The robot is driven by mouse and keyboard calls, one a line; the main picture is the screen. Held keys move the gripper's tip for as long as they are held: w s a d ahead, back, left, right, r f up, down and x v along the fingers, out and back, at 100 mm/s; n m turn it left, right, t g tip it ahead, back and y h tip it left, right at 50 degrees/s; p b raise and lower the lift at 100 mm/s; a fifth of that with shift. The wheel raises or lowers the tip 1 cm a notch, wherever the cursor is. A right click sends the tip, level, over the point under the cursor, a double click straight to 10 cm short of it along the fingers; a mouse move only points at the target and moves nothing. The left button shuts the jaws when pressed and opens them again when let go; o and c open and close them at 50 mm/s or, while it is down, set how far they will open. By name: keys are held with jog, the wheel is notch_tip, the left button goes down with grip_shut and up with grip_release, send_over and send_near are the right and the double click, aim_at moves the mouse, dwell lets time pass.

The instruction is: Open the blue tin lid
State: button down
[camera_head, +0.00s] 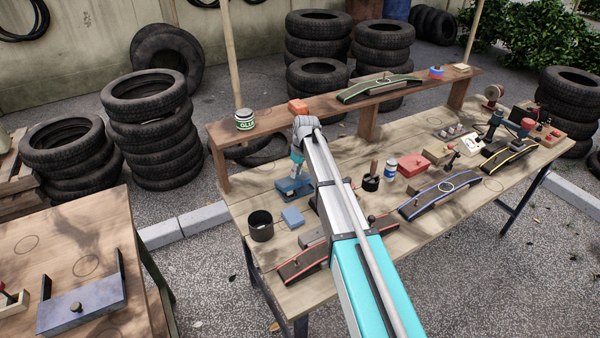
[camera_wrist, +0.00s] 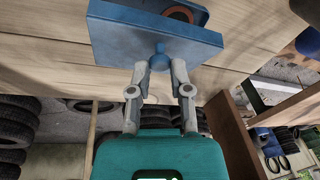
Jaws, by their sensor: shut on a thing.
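The blue tin (camera_head: 290,193) sits on the long wooden table, left of its middle. In the wrist view its blue lid (camera_wrist: 125,37) fills the top middle, with a round blue knob (camera_wrist: 158,55) on its face. Beyond the lid's edge a dark inside with part of an orange ring (camera_wrist: 178,13) shows, so the lid appears at least partly open. My gripper (camera_wrist: 158,70) is shut on the knob, a fingertip on each side. In the head view my gripper (camera_head: 296,170) is at the tin, and my arm hides part of the area around it.
A black cup (camera_head: 260,226) and a small blue block (camera_head: 292,217) stand close in front of the tin. A red box (camera_head: 412,165) is to the right.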

jog(key=shift+w+a+r, duration=0.1)
jog(key=shift+w+r, duration=0.35)
jog(key=shift+w, duration=0.35)
jog(key=shift+w+a+r+p, duration=0.25)
jog(key=shift+w+a+p, duration=0.2)
jog(key=shift+w, duration=0.15)
jog(key=c, duration=0.9)
grip_release()
jog(key=shift+w+f, duration=0.1)
jog(key=shift+o, duration=1.1)
jog(key=shift+w+f, duration=0.15)
jog(key=shift+f, duration=0.05)
jog(key=shift+o, duration=0.7)
jog(key=shift+s+r, duration=0.1)
jog(key=shift+s, duration=0.1)
